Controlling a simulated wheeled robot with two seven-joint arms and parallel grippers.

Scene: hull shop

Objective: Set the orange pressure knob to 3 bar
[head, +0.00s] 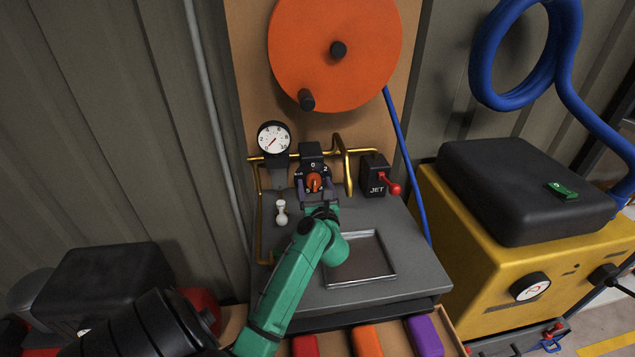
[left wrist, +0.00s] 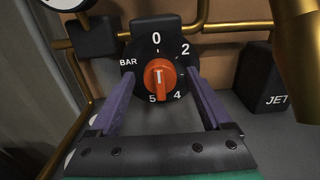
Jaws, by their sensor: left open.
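The orange pressure knob (head: 314,180) is on a black dial on the black regulator block. In the left wrist view the knob (left wrist: 160,78) stands in the centre of the dial, with 0 at the top, 2 at upper right, 4 and 5 below. My left gripper (head: 316,190) is open. Its two purple fingers stand on either side of the knob, apart from it. My right gripper is not in view.
A round pressure gauge (head: 274,139) is above left of the knob, and a black JET box (head: 374,175) with a red lever is to the right. Brass pipes (head: 345,165) run close by. A shallow metal tray (head: 385,262) lies on the grey bench. A yellow machine (head: 470,240) stands at right.

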